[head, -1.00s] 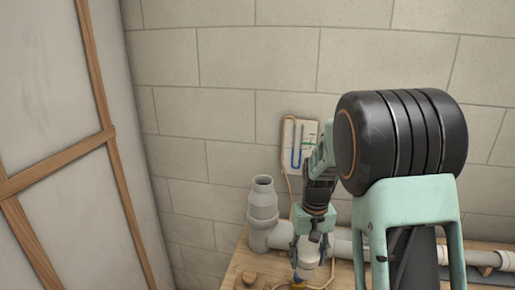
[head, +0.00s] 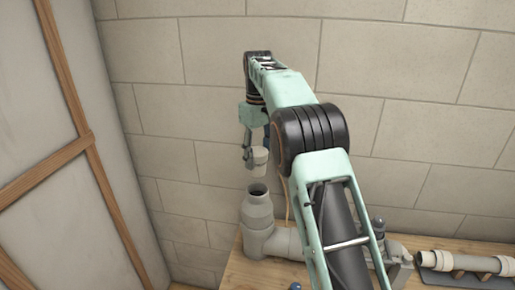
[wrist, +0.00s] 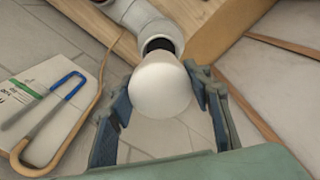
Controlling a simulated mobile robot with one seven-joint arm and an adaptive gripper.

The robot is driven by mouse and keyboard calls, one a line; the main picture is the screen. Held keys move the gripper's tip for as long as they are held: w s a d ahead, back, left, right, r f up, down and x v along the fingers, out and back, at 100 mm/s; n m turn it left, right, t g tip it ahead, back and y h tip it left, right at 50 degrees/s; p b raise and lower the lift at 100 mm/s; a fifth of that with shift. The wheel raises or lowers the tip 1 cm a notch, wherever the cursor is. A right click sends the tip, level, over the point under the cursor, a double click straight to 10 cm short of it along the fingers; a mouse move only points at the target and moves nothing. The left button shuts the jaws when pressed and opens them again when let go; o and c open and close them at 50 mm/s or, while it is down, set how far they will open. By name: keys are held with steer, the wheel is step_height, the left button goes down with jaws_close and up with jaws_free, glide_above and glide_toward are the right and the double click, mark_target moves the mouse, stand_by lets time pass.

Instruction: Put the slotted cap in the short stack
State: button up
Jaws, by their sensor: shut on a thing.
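The slotted cap (head: 259,161) is a pale grey cup-like piece, held in the air by my gripper (head: 254,150). In the wrist view the cap (wrist: 160,88) shows as a smooth pale round end between the two fingers of my gripper (wrist: 163,100); I cannot see its slot. The short stack (head: 257,212) is a grey upright pipe with a dark open mouth, on the left end of the bench. The cap is above that mouth, with a small gap in the head view. In the wrist view the cap partly covers the stack's mouth (wrist: 158,44).
A grey horizontal pipe (head: 285,243) runs right from the stack's foot along the wooden bench (head: 236,272). A black rack with a pale pipe (head: 460,262) is at right. In the wrist view, a blue-and-grey U-tube (wrist: 50,95) on a white card and a tan hose are left.

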mark_target(257, 168)
steer(key=shift+a+f, duration=0.1)
steer(key=shift+f, duration=2.1)
steer(key=shift+f+b, duration=0.8)
steer(key=shift+f, duration=1.2)
steer(key=shift+f, duration=0.5)
steer(key=o, duration=1.3)
step_height(257, 168, up, 12)
steer(key=shift+r, duration=0.1)
